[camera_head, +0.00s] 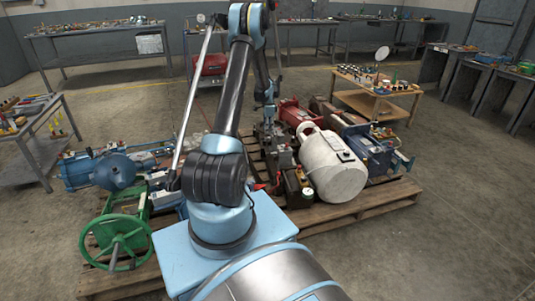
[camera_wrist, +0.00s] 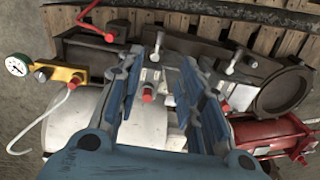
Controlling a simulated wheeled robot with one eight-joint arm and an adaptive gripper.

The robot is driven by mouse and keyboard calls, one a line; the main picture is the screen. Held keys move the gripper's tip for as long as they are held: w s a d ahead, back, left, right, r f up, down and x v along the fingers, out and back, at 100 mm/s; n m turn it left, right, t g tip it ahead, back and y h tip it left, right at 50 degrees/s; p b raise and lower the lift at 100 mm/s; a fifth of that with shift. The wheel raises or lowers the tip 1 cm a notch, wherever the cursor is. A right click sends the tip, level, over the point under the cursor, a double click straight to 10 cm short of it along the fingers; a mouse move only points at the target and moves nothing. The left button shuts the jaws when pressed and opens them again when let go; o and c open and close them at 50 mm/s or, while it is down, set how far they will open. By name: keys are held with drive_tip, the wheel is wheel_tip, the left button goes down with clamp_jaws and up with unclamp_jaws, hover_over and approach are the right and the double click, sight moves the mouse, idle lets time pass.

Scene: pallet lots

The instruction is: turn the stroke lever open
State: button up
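Several small levers show in the wrist view, and I cannot tell which is the stroke lever. A silver lever (camera_wrist: 157,46) stands between my fingertips, with a red-tipped fitting (camera_wrist: 147,94) below it. Another silver lever (camera_wrist: 236,60) is right of the fingers, and a red bent lever (camera_wrist: 98,22) is at the upper left. My gripper (camera_wrist: 160,62) is open, its two blue-grey fingers spread above the dark machine body (camera_wrist: 90,50). No contact with a lever is clear.
A white tank (camera_head: 332,168) and red machine (camera_head: 297,113) crowd the wooden pallet (camera_head: 375,206). A gauge (camera_wrist: 16,66) on a yellow block is at the wrist view's left. A green handwheel (camera_head: 115,243) is at front left. Clear floor lies to the right.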

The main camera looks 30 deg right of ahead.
drive_tip(key=f, duration=1.1)
drive_tip(key=w+f, duration=0.1)
drive_tip(key=f, duration=0.5)
drive_tip(key=shift+d+f, duration=0.15)
drive_tip(key=shift+d, duration=0.05)
drive_tip(key=shift+c, duration=0.6)
clamp_jaws()
